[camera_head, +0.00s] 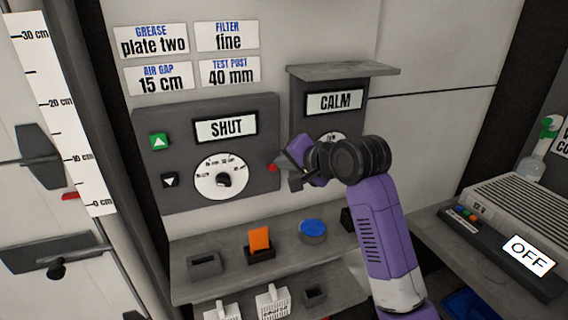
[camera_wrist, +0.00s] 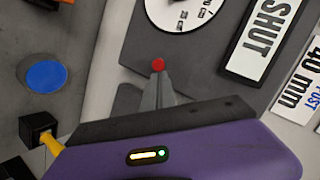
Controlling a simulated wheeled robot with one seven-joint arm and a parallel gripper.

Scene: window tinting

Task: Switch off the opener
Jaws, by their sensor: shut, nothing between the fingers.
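The wall panel (camera_head: 207,187) with a display reading SHUT (camera_head: 222,128) has a round white dial (camera_head: 222,178), a green up button (camera_head: 159,141), a dark down button (camera_head: 171,180) and a small red button (camera_head: 272,168) at its right edge. I cannot tell for sure that this panel is the opener. My gripper (camera_head: 284,167) is shut and empty, just right of the red button. In the wrist view its closed fingertips (camera_wrist: 158,82) point at the red button (camera_wrist: 158,64), very close; I cannot tell whether they touch.
A second panel under a small ledge (camera_head: 343,70) reads CALM (camera_head: 335,102). A shelf below holds an orange block (camera_head: 260,240) and a blue disc (camera_head: 312,229). At right, a grey 12 V unit (camera_head: 510,215) has an OFF sign (camera_head: 529,254). A centimetre scale (camera_head: 66,110) stands left.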

